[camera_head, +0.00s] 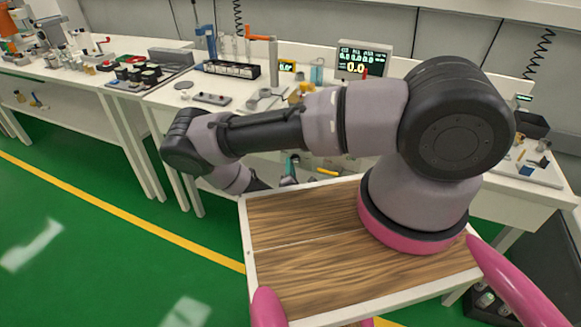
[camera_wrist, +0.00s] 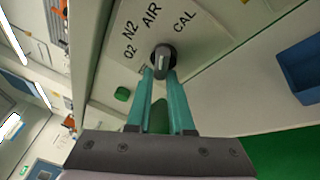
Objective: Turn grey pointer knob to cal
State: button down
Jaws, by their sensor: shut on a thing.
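The grey pointer knob (camera_wrist: 163,58) sits on a pale panel (camera_wrist: 205,42) in the wrist view, a pale line across its dark face. The labels O2, N2, AIR and CAL fan around it from left to upper right. The line runs nearly straight up the picture, toward the gap between AIR and CAL; which end is the pointer is hard to tell. My gripper (camera_wrist: 160,73) has its teal fingers shut on the knob's near side. In the head view my gripper (camera_head: 289,168) shows small below the bench edge, and the knob cannot be made out.
A green button (camera_wrist: 122,94) is on the panel, left of my fingers. A blue bin (camera_wrist: 302,68) is at the right of the wrist view. White benches (camera_head: 130,90) with instruments stand behind my arm in the head view. Green floor (camera_head: 90,250) is open at left.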

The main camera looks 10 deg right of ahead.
jog(key=shift+w+d+r+m+t+h, duration=0.15)
jog(key=shift+m+t, duration=0.25)
jog(key=shift+m, duration=0.35)
jog(key=shift+r+m+t+h, duration=0.15)
jog(key=shift+m+t, duration=0.25)
jog(key=shift+m, duration=0.35)
jog(key=shift+d, duration=0.1)
jog(key=c, duration=0.8)
grip_release()
jog(key=shift+f, duration=0.1)
